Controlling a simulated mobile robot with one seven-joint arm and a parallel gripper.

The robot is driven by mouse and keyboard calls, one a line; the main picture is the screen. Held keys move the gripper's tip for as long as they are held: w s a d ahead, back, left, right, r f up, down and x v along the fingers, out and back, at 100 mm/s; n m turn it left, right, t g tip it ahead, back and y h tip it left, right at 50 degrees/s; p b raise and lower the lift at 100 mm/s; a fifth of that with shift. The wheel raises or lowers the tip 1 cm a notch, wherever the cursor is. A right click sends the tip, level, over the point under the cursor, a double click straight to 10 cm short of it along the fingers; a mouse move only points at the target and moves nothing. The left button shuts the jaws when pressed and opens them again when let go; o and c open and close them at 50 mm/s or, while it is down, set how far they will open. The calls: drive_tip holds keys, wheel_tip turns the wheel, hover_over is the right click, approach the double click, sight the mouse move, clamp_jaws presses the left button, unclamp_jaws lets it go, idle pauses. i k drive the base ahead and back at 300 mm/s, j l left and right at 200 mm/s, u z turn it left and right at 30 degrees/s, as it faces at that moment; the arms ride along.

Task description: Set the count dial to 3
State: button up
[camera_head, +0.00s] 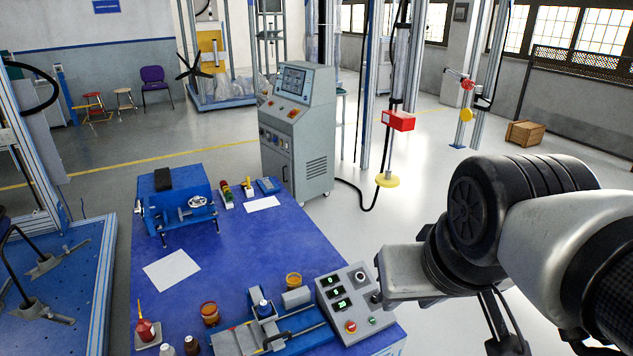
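The grey control box (357,337) stands at the front right corner of the blue table. It has a column of small green displays (335,293), which seem to read 0, 6 and 20. A knob (361,277) sits at its upper right, and another small dark control (376,297) lies below it. I cannot read which one is the count dial or where it points. A red button and a green button are near the front edge. My gripper (505,345) hangs to the right of the box, apart from it, partly cut off by the bottom edge. Its opening is not clear.
A sliding fixture (270,335) stands just left of the box, with amber cups (293,281) and small bottles nearby. A blue machine (178,208) and papers (172,270) lie farther back. A tall grey cabinet (300,150) stands behind the table. The floor right of the table is open.

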sight(359, 277)
drive_tip(key=i+l+u, duration=0.1)
drive_tip(key=u, duration=0.25)
drive_tip(key=i+l+u, duration=0.1)
drive_tip(key=l+u, duration=0.55)
drive_tip(key=i+l+u, duration=0.2)
drive_tip(key=l, duration=0.35)
drive_tip(key=l+u, duration=0.15)
drive_tip(key=l, duration=2)
drive_tip(key=u, duration=0.05)
